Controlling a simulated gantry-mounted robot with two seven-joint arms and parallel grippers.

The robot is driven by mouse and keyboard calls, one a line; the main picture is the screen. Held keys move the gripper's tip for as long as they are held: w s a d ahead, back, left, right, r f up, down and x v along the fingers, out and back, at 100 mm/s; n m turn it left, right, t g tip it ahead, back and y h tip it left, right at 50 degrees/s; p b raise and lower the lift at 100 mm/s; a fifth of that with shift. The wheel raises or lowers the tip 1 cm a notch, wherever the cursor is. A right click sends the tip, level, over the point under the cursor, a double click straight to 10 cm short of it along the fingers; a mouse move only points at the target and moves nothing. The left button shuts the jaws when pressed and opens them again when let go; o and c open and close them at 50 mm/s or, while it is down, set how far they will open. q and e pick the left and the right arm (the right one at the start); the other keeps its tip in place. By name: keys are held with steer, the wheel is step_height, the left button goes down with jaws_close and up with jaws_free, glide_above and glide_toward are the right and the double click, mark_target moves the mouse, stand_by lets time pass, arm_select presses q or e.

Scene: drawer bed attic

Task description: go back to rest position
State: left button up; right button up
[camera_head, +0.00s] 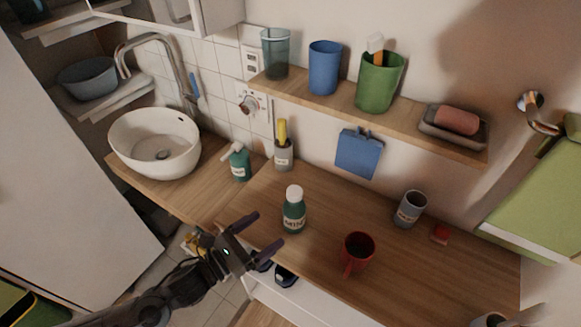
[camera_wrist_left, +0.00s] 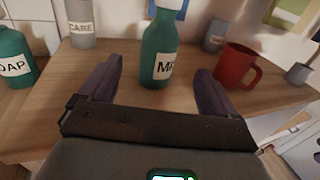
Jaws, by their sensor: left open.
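My left gripper (camera_head: 265,233) is open and empty over the front edge of the wooden counter, its purple fingers spread towards a green bottle with a white cap (camera_head: 293,212). In the left wrist view the bottle (camera_wrist_left: 163,55) stands upright just beyond and between the two fingertips (camera_wrist_left: 155,82); no finger appears to touch it. My left arm comes in from the lower left of the head view. My right gripper cannot be made out in either view.
A red mug (camera_head: 358,254) stands right of the bottle, with a grey cup (camera_head: 410,209) behind it. A soap bottle (camera_head: 238,163) and white basin (camera_head: 155,144) are at left. A shelf (camera_head: 318,97) with cups overhangs the back. Bare counter (camera_head: 330,205) lies between bottle and wall.

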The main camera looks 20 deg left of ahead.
arm_select(q)
steer(key=shift+s+d+f+n+p, duration=0.2)
steer(key=shift+s+n+p, duration=0.1)
steer(key=shift+s+p, duration=0.1)
steer(key=s+f+m+g+y+p, duration=0.2)
steer(key=s+f+m+g+y, duration=0.5)
steer(key=m, duration=1)
steer(key=s+f+m+g+p, duration=0.1)
steer(key=s+m+g+p, duration=0.35)
steer(key=s+m, duration=0.95)
steer(key=w+r+m+g+p, duration=0.1)
steer(key=w+r+m+p, duration=0.1)
steer(key=r+p, duration=3.4)
step_height(320, 180, up, 3)
steer(key=shift+w+a+f+m, duration=0.2)
steer(key=shift+w+a+m, duration=0.1)
steer(key=shift+w, duration=0.3)
steer(key=shift+c, duration=0.2)
